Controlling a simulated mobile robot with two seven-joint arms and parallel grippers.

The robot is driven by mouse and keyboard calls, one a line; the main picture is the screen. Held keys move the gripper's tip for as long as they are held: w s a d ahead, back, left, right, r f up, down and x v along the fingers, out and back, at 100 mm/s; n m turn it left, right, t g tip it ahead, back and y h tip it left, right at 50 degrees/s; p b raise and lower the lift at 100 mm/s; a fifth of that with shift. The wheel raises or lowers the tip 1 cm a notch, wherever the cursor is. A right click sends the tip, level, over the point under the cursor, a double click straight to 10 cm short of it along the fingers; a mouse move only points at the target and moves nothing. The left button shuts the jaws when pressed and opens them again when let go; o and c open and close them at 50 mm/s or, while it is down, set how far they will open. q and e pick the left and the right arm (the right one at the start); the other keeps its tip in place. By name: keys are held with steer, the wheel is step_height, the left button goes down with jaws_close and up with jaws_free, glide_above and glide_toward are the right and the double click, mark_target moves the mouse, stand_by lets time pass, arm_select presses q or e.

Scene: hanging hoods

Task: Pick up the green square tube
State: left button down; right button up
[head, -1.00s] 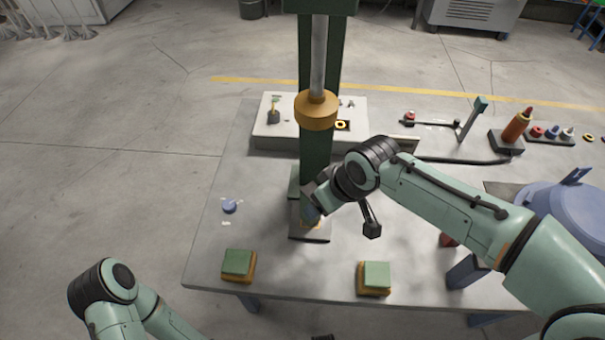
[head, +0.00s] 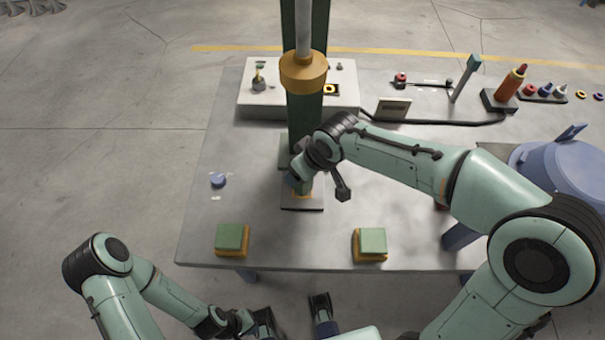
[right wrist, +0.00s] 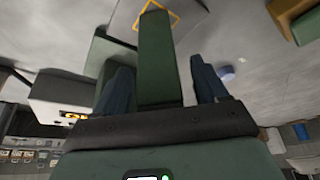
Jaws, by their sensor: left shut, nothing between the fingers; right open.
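The green square tube (right wrist: 160,58) stands between the two blue fingers of my right gripper (right wrist: 163,90) in the right wrist view. The fingers are open, with a visible gap to the tube on the right side. A yellow square outline shows at its far end. In the head view my right gripper (head: 294,181) is low beside the press column, and the wrist hides most of the tube (head: 306,184). My left gripper (head: 326,326) is shut and empty at the bottom edge, in front of the table.
The press column with an orange collar (head: 303,72) rises behind my right wrist. Two green blocks on yellow bases, left (head: 232,237) and right (head: 370,241), sit near the table's front edge.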

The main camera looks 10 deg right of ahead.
steer(key=shift+x, duration=0.8)
steer(key=c, duration=1.3)
steer(key=shift+r, duration=0.1)
jaws_close()
steer(key=shift+w+r, duration=0.1)
